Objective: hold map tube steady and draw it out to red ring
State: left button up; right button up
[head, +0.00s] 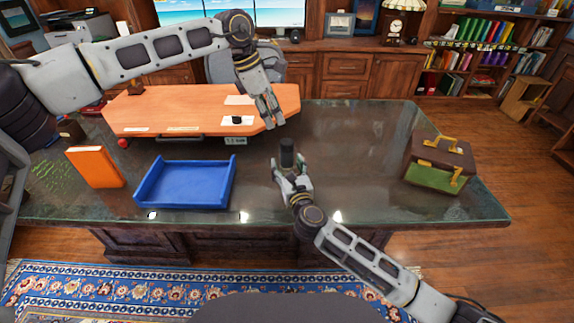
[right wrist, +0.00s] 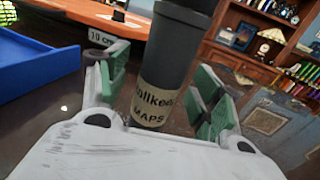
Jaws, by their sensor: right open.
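The map tube (head: 287,155) is a dark grey cylinder standing upright on the desk. In the right wrist view the tube (right wrist: 178,55) has a tan label reading MAPS, and its top is cut off by the frame. No red ring shows on it. My right gripper (head: 288,166) is open, with its green-padded fingers on either side of the tube; gaps show between pads and tube in the right wrist view (right wrist: 160,95). My left gripper (head: 272,118) is higher, behind the tube and slightly left, its fingertips apart and empty over the orange board's right end.
An orange board (head: 190,100) with a "10 cm" tag (head: 236,141) lies behind. A blue tray (head: 187,184) and orange book (head: 95,167) are left on the desk (head: 350,140). A brown-green bag (head: 440,165) is right; the desk between tube and bag is clear.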

jog(key=shift+w+a, duration=0.1)
jog(key=shift+w, duration=0.2)
jog(key=shift+c, duration=0.3)
